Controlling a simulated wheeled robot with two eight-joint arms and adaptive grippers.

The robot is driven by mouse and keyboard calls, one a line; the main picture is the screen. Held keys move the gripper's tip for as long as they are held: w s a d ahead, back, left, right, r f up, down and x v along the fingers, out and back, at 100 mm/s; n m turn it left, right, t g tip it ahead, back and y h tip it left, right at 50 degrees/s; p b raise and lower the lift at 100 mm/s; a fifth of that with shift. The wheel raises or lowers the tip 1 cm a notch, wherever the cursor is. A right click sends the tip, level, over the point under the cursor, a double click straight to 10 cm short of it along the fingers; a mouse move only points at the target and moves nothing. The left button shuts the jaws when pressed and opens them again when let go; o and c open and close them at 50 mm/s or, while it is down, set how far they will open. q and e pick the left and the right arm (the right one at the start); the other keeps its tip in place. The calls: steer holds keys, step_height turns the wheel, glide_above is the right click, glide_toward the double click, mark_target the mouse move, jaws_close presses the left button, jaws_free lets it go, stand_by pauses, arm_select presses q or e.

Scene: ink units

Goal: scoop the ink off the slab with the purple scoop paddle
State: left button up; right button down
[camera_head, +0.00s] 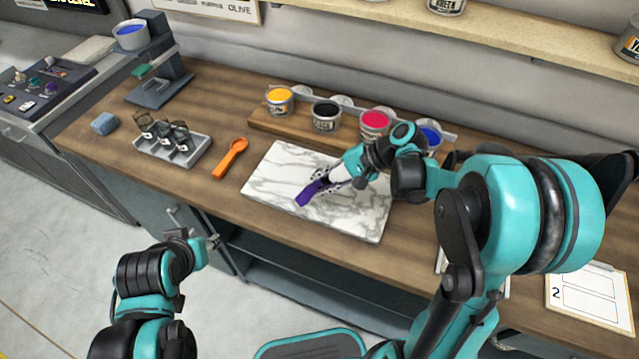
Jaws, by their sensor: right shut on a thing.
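The purple scoop paddle (309,192) is in my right gripper (332,179), which is shut on it. The paddle's flat end points down and left over the middle of the white marbled slab (275,172). I cannot tell whether the paddle touches the slab. No ink shows clearly on the bare parts of the slab; my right gripper and arm hide part of its right side. My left gripper (212,242) is low in front of the bench edge, away from the slab; its fingers are too small to read.
Open ink cans, yellow (279,100), black (326,115), red (374,124) and blue (431,136), stand on a wooden riser behind the slab. An orange scoop (231,158) and a grey tray with jars (172,151) lie left. A numbered sheet (590,294) is at right.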

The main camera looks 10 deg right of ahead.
step_height(320, 180, up, 5)
steer(key=p, duration=0.4)
steer(key=shift+r, duration=0.1)
stand_by(0.3)
